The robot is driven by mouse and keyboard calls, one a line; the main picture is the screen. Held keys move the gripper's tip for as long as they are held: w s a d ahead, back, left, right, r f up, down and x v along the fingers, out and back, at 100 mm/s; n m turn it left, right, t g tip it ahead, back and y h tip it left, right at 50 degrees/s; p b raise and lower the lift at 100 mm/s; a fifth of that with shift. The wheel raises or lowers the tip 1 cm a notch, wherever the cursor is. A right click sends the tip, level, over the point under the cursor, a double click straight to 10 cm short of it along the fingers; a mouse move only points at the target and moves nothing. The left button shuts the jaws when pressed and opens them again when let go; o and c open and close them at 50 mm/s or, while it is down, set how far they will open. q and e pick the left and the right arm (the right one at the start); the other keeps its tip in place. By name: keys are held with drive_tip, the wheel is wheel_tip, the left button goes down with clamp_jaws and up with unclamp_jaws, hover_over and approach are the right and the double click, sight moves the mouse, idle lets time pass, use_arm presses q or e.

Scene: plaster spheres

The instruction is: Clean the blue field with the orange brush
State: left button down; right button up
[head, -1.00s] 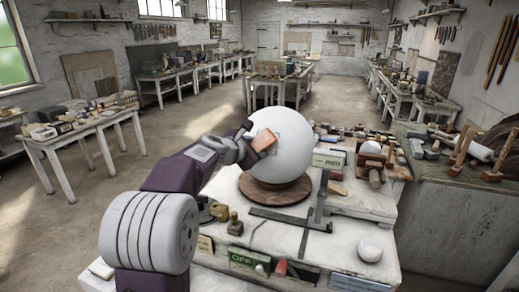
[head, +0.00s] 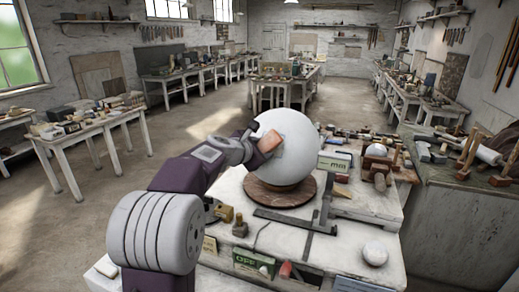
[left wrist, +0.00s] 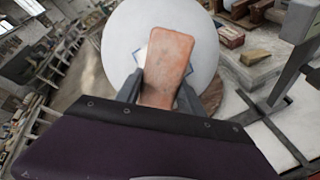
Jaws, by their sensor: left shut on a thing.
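A large white plaster sphere (head: 300,150) stands on a round brown base (head: 270,195) on the white bench. My left gripper (head: 258,149) is shut on the orange brush (head: 270,140) at the sphere's near left side. In the left wrist view the orange brush (left wrist: 168,62) is upright between the two fingers, in front of the white sphere (left wrist: 122,35). A pale bluish patch (left wrist: 141,57) shows at the brush's edges; the brush hides most of it. I cannot tell whether the brush touches the sphere. My right gripper is not in view.
A dark metal square (head: 290,222) lies on the bench in front of the base. A small white ball (head: 375,253) sits at the front right. Boxes and tools crowd the bench's right side, including a green-and-white box (head: 335,161). Open floor lies to the left.

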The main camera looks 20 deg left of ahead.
use_arm(q)
drive_tip(key=shift+w+d+r+p, duration=0.3)
drive_tip(key=shift+d+r+p, duration=0.2)
drive_tip(key=shift+r+p, duration=0.35)
drive_tip(key=shift+d, duration=0.15)
drive_tip(key=shift+f, duration=0.1)
drive_tip(key=shift+f, duration=0.1)
